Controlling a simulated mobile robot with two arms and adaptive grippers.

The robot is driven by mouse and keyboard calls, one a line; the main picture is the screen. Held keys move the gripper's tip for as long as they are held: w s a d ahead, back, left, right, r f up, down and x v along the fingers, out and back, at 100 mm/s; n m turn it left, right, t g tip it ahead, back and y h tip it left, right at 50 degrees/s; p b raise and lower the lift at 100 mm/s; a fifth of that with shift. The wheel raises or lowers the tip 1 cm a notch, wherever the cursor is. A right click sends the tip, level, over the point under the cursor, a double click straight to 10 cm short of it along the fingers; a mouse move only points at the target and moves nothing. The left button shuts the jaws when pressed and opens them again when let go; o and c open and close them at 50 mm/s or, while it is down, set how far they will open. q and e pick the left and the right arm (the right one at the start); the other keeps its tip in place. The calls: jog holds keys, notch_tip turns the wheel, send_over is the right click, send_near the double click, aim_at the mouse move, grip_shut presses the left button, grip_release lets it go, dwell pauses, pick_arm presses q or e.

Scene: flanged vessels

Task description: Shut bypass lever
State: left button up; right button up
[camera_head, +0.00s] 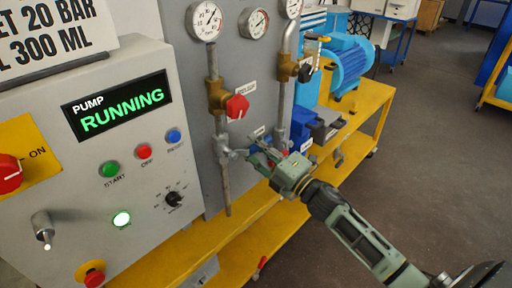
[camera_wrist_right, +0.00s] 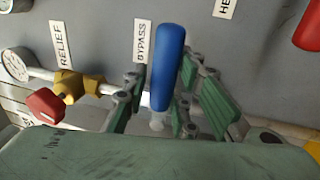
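My right gripper (camera_head: 258,150) is at the pipework on the grey panel in the head view. Its two green fingers stand on either side of the lever in the wrist view, with small gaps showing, so it looks open around the handle. In the head view the gripper mostly hides the lever. My left gripper is not in view.
A red-handled relief valve (camera_head: 236,106) sits on the pipe just above my gripper. A second brass valve (camera_head: 290,67) and gauges (camera_head: 205,21) are higher up. The control box (camera_head: 90,150) reads PUMP RUNNING.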

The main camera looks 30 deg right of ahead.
jog(key=o, duration=0.3)
jog(key=shift+r, duration=0.15)
jog(key=shift+o, duration=0.2)
jog(key=shift+f, duration=0.2)
jog(key=shift+s+d+f, duration=0.1)
jog(key=shift+s+f, duration=0.05)
jog(key=shift+s, duration=0.2)
jog(key=v, duration=1.1)
jog(key=shift+s, duration=0.15)
